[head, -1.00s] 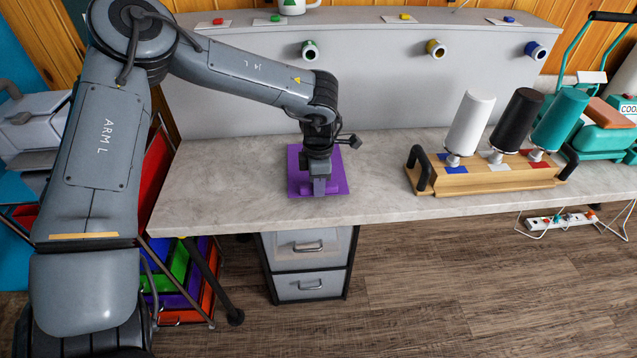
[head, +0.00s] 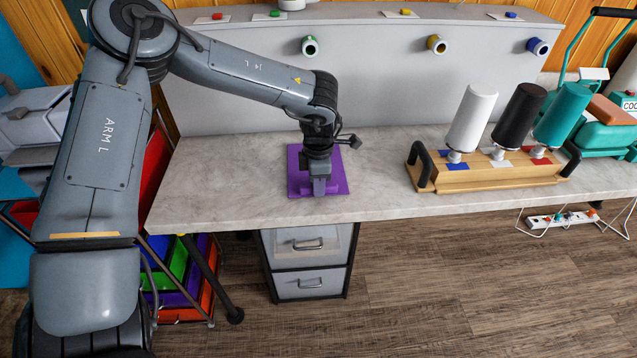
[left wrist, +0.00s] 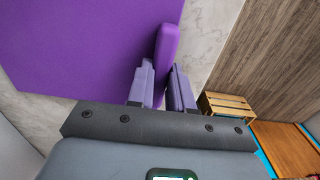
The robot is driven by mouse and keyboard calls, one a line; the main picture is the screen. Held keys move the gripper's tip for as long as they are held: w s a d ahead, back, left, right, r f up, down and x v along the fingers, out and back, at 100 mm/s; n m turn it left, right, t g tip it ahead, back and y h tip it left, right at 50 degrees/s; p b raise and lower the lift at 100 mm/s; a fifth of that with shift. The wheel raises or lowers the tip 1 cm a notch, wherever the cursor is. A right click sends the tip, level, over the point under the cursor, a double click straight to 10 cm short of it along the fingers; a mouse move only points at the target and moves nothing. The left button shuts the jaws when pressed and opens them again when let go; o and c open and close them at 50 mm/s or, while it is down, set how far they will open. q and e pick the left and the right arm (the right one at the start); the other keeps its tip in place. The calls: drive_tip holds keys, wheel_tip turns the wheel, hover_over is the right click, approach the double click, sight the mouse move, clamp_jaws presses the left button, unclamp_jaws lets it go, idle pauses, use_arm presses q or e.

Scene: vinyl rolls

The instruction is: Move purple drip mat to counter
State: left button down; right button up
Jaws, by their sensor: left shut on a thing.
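The purple drip mat (head: 297,178) is a flat square with a raised lip, on the grey marbled counter (head: 230,180) near its front edge. My left gripper (head: 319,187) points down over the mat's front middle. In the left wrist view, the mat (left wrist: 80,45) fills the upper left, and its raised lip (left wrist: 165,55) sits between the two fingers of my left gripper (left wrist: 162,80), which is shut on it. The mat looks flat on the counter or very close to it. My right gripper is not in view.
A wooden stand (head: 490,178) with white, black and teal rolls is on the counter's right. A teal press (head: 605,135) stands farther right. A grey back panel (head: 370,80) with coloured pegs closes the rear. The counter between mat and stand is clear.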

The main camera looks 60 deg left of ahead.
use_arm(q)
drive_tip(key=shift+f, duration=0.15)
idle(0.4)
drive_tip(key=c, duration=1.3)
unclamp_jaws()
drive_tip(key=o, duration=1.3)
drive_tip(key=shift+r+p, duration=0.5)
drive_tip(key=shift+r, duration=0.5)
drive_tip(key=shift+r+p, duration=2.5)
drive_tip(key=shift+r, duration=1)
drive_tip(key=shift+d, duration=0.1)
